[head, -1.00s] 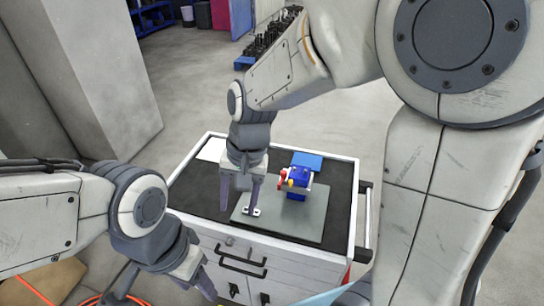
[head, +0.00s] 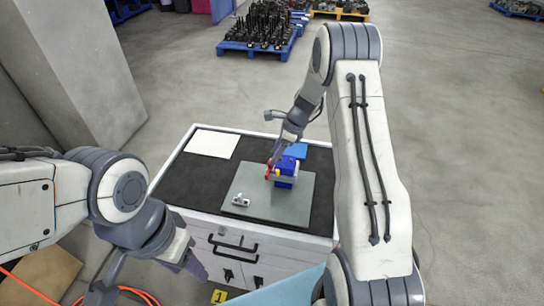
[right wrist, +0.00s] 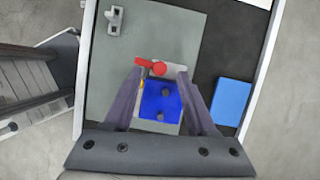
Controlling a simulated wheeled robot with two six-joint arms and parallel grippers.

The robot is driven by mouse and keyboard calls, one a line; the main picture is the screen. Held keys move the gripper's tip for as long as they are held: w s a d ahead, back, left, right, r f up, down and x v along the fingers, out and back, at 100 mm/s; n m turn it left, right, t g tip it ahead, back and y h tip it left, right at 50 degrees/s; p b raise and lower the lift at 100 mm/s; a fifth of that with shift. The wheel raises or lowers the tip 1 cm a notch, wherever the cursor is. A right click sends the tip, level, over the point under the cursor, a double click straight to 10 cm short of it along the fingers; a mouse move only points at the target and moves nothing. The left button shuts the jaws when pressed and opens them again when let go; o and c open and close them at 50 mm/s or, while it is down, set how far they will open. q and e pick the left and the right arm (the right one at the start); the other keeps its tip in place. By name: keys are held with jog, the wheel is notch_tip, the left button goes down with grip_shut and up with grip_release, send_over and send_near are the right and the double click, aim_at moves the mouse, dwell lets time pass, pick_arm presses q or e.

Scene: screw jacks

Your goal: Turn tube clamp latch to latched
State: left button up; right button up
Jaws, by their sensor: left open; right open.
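The tube clamp shows as a blue block (head: 286,172) on a grey plate (head: 300,205) on the cabinet top. Its red latch handle (head: 268,171) is on its left side in the head view. In the right wrist view, the blue body (right wrist: 160,103) lies between the fingers, and the red handle (right wrist: 150,66) is near the fingertips. My right gripper (right wrist: 157,75) is open above the clamp, with a finger on either side; contact cannot be told. My left gripper (head: 195,268) is open and empty, in front of the cabinet, away from the clamp.
A small metal fitting (head: 240,200) is on the plate's left part. A white sheet (head: 211,144) and a blue pad (head: 296,151) lie on the black top. Drawer handles (head: 233,243) face front. A loaded blue pallet (head: 257,47) stands farther back on open floor.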

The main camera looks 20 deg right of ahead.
aim_at(269, 170)
jog(key=shift+p+x, duration=0.3)
jog(key=shift+x, duration=1.45)
grip_shut()
jog(key=shift+w+n+b, duration=0.1)
jog(key=shift+n+b, duration=0.2)
jog(key=shift+n, duration=0.5)
jog(key=shift+g, duration=0.3)
grip_release()
jog(key=shift+r, duration=0.1)
